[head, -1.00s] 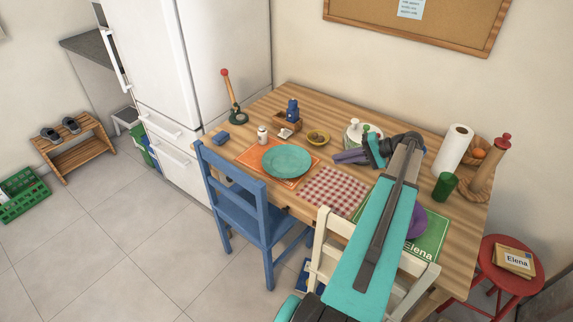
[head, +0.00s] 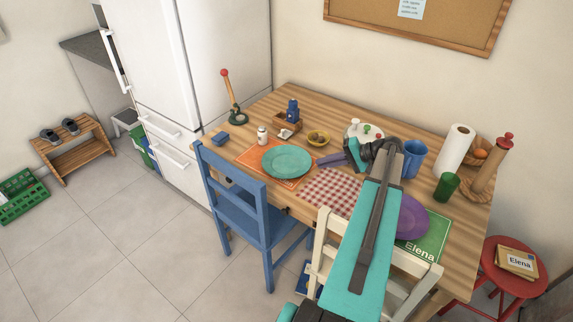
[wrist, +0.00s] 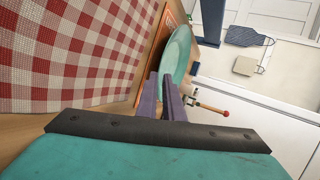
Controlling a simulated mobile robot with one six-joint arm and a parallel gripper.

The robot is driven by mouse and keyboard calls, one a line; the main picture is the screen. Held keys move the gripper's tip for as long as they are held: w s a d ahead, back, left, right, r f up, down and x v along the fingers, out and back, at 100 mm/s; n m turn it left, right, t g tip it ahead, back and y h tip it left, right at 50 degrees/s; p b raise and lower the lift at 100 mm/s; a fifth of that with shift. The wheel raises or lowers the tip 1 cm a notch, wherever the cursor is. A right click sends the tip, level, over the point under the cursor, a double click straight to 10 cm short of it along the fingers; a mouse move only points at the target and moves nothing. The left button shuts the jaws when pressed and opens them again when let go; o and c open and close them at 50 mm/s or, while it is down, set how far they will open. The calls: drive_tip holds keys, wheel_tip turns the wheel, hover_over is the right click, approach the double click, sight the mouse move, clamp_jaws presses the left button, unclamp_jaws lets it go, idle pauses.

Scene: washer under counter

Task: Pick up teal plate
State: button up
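The teal plate (head: 287,161) lies on an orange placemat (head: 250,156) at the left part of the table. It also shows in the wrist view (wrist: 178,52), beyond my fingertips. My gripper (head: 340,157) is above the table, to the right of the plate and apart from it. Its two purple-grey fingers show a gap between them, and they hold nothing. In the wrist view my gripper (wrist: 166,82) points towards the plate's near rim.
A red checkered placemat (head: 332,188) lies right of the plate. A blue chair (head: 240,200) and a cream chair (head: 325,245) stand at the front edge.

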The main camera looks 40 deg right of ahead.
sight(309, 166)
drive_tip(key=shift+b+x, duration=0.4)
drive_tip(key=shift+x, duration=2.1)
clamp_jaws()
drive_tip(key=shift+r, duration=0.1)
wheel_tip(309, 166, up, 10)
drive_tip(key=b, duration=0.1)
drive_tip(key=shift+b, duration=0.3)
